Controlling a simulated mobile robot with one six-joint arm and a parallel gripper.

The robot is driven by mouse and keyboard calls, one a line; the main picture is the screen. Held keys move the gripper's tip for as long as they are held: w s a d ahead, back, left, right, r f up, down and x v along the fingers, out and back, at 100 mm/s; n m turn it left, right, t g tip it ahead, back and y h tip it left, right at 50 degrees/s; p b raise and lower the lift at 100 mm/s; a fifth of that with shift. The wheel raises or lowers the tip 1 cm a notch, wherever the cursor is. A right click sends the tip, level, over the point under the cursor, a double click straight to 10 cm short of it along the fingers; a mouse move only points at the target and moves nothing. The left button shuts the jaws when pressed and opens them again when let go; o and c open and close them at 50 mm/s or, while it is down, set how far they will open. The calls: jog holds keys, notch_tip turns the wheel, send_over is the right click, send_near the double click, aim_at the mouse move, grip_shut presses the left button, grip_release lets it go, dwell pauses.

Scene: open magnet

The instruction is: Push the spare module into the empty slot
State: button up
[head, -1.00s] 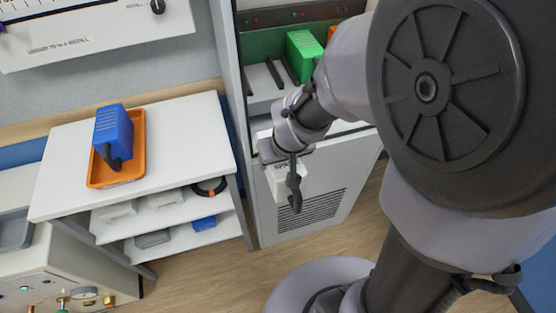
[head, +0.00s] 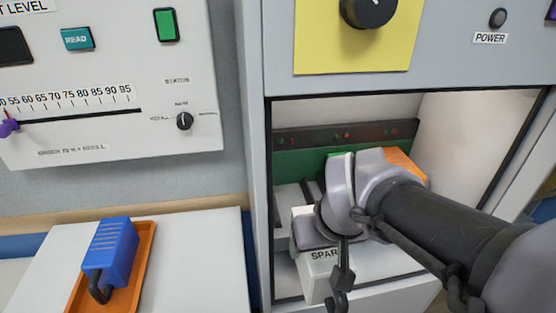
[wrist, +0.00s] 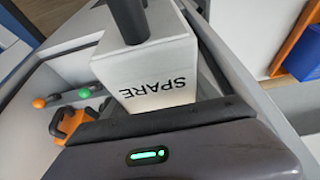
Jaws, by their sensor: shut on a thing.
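The spare module (head: 322,265), a pale box lettered SPARE, is at the front of the open cabinet bay, low and left of its middle. It also shows close up in the wrist view (wrist: 165,70), with a dark post above the lettering. My gripper (wrist: 165,118) is shut on the module; my wrist hides much of the grip in the head view. Grey dividers (head: 283,197) mark slot space at the left of the bay, partly behind my arm and the module. I cannot tell whether the module is inside a slot.
Orange (head: 405,162) and green modules stand in the bay, the green one mostly hidden by my wrist. A red-lit strip (head: 345,135) runs behind. The bay's side walls bound my arm. A blue module (head: 112,250) lies on an orange tray (head: 146,262) at left.

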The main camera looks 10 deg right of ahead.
jog(key=w, duration=0.9)
jog(key=w+f, duration=0.1)
jog(key=w, duration=0.4)
jog(key=shift+p, duration=0.4)
jog(key=shift+w+f+b, duration=0.1)
jog(key=shift+f+b, duration=0.45)
jog(key=shift+f, duration=0.05)
jog(key=shift+w+f+b, duration=0.1)
jog(key=shift+f+b, duration=0.5)
jog(key=shift+f, duration=0.2)
jog(key=o, duration=2)
jog(key=shift+r, duration=0.1)
